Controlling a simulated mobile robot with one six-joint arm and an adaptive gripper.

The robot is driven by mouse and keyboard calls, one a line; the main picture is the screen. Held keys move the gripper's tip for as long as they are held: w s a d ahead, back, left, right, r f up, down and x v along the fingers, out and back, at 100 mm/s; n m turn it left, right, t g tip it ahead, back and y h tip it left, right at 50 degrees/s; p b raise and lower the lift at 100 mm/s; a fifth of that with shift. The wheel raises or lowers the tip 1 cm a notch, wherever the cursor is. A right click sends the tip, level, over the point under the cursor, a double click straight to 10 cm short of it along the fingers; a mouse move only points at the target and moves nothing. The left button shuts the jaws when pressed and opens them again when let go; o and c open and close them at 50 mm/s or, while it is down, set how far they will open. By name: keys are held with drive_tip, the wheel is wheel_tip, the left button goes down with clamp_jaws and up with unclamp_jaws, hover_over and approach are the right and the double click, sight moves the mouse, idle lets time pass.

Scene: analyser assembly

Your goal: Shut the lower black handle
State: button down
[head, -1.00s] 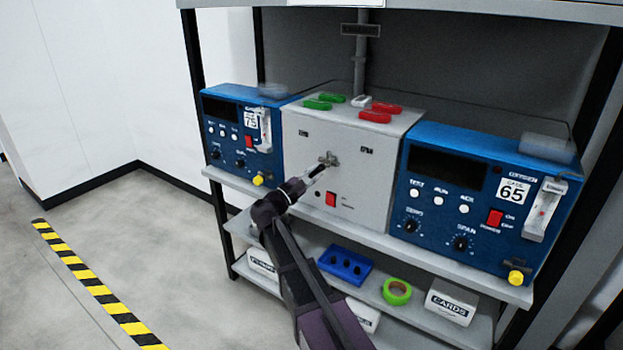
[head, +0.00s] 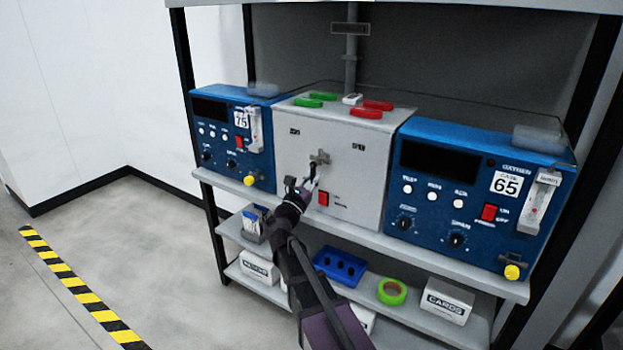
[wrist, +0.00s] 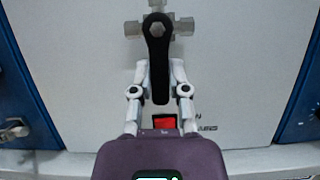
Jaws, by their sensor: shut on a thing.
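The black handle (wrist: 158,50) is a flat lever on a grey metal valve fitting (wrist: 183,26) on the light grey panel's front. In the wrist view it points straight down from its pivot bolt. My gripper (wrist: 159,72) has one white finger on each side of it and is shut on its lower part. In the head view my gripper (head: 310,184) is just below the valve fitting (head: 320,158), and the handle is small and partly hidden. No second black handle can be made out.
A red switch (head: 323,199) sits close below and right of my gripper. Blue analysers stand left (head: 235,140) and right (head: 480,190) of the grey box (head: 365,170). The lower shelf holds a blue block (head: 340,266), green tape (head: 391,292) and white boxes.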

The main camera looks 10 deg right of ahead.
idle(0.4)
drive_tip(key=c, duration=0.6)
unclamp_jaws()
